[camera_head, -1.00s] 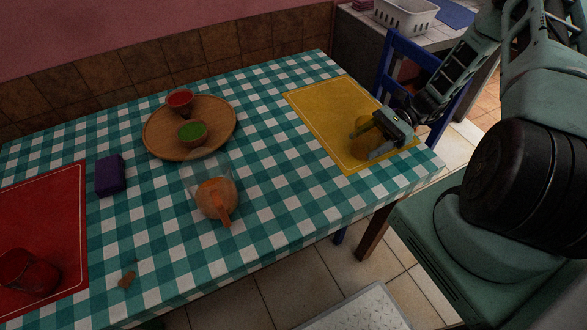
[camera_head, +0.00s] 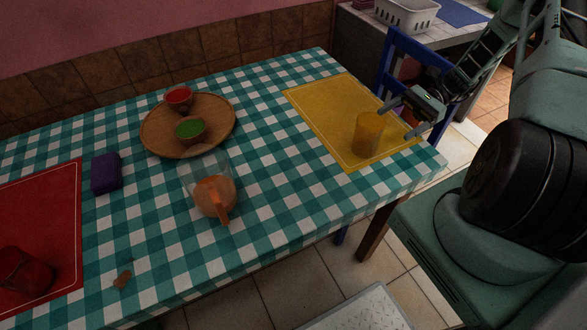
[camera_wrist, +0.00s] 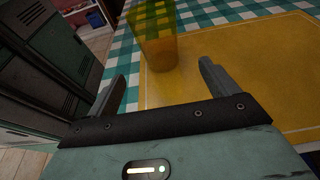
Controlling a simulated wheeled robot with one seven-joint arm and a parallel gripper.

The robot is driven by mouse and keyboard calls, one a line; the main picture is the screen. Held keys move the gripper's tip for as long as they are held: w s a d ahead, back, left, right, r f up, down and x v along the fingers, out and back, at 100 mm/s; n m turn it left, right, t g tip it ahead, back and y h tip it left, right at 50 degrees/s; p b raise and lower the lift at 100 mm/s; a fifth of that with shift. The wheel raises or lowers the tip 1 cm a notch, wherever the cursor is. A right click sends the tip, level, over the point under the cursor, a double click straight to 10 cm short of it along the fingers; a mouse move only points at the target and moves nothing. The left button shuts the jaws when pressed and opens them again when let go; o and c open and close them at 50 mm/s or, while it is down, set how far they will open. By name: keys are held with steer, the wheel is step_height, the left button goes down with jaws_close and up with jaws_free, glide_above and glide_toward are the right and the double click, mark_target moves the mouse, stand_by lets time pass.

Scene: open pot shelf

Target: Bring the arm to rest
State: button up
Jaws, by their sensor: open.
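My gripper (camera_head: 402,117) is open and empty above the right edge of the yellow placemat (camera_head: 315,108). A yellow see-through cup (camera_head: 369,134) stands upright on that placemat, just left of my gripper and apart from it. In the wrist view, the two fingers of my gripper (camera_wrist: 163,88) are spread wide, and the cup (camera_wrist: 153,38) stands beyond them on the placemat (camera_wrist: 235,65). Nothing is between the fingers.
A blue chair (camera_head: 392,60) stands behind my gripper.

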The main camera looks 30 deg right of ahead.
steer(key=b+v, duration=0.1)
steer(key=v, duration=0.6)
steer(key=shift+d+r, duration=0.15)
steer(key=shift+d, duration=0.15)
steer(key=w+a+r+n+g+h+p, duration=0.1)
steer(key=a+r+n+g+h, duration=0.2)
steer(key=a, duration=0.6)
steer(key=w+a+r+n+g+h, duration=0.15)
steer(key=a+r+n, duration=0.3)
steer(key=a, duration=0.45)
steer(key=w+a+r+n+g+h+p, duration=0.1)
steer(key=w+a+r+n+h, duration=0.2)
steer(key=a, duration=0.5)
steer(key=s+a+r+n+t+h, duration=0.1)
steer(key=s+a+r+n+h, duration=0.4)
steer(key=s+a+n, duration=0.5)
steer(key=s+a+r+n+t, duration=0.1)
steer(key=s+a+n+t, duration=0.1)
steer(key=s+a, duration=0.2)
steer(key=s+a+r+n+t+h+p, duration=0.1)
steer(key=s+a+r+n+t, duration=0.1)
steer(key=s+a, duration=0.3)
steer(key=shift+s+n, duration=0.55)
steer(key=shift+s, duration=0.7)
steer(key=shift+t+h, duration=0.25)
